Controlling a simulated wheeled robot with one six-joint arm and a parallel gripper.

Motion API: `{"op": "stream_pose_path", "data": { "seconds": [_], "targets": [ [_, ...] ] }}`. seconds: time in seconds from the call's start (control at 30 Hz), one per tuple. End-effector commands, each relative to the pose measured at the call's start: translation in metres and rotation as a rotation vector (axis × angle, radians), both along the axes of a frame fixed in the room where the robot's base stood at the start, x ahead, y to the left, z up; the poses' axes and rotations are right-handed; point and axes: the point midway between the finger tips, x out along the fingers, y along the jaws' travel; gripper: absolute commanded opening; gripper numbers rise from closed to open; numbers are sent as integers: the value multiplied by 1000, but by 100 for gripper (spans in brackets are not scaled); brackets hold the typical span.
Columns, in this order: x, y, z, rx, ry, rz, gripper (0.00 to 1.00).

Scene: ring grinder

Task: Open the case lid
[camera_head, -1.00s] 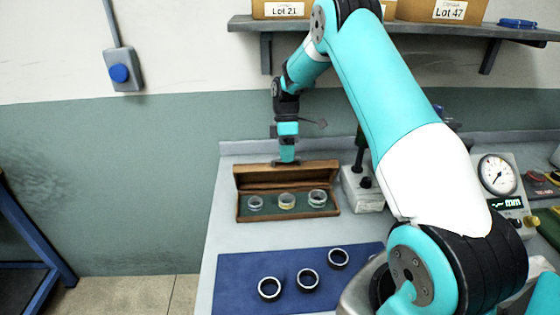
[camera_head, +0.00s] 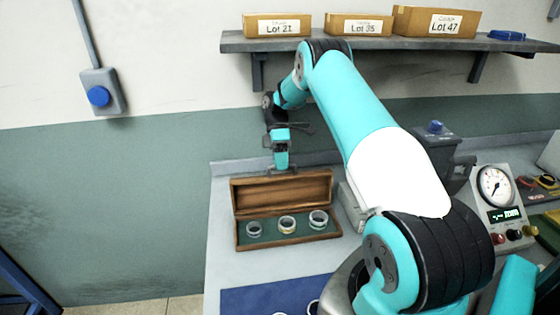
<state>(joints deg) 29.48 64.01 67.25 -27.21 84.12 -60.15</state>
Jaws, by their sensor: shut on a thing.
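The wooden case (camera_head: 288,240) sits on the bench with a green lining and three rings inside: a left ring (camera_head: 254,229), a middle ring (camera_head: 287,224) and a right ring (camera_head: 318,219). Its lid (camera_head: 300,190) stands raised at the back, with its inner face toward the camera. My gripper (camera_head: 282,170) is at the middle of the lid's top edge and is shut on it. The fingertips are small and partly hidden at the edge.
A blue mat (camera_head: 260,297) lies in front of the case. A gauge unit (camera_head: 497,195) stands to the right. A shelf (camera_head: 380,43) with boxes is above. My arm covers part of the bench right of the case.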

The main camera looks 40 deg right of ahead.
Motion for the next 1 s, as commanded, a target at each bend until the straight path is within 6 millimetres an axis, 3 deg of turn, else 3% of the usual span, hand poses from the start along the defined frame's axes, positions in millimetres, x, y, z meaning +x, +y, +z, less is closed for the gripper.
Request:
{"op": "stream_pose_path", "data": {
  "seconds": [0.03,0.67,0.7,0.8,1.0],
  "targets": [
    [0,4,-7,11,0,12,0],
    [-3,-1,-8,13,0,8,0],
    [-3,-1,-8,13,0,8,17],
    [-4,-2,-8,11,1,5,38],
    [-3,-4,-5,6,-1,1,38]
  ]
}}
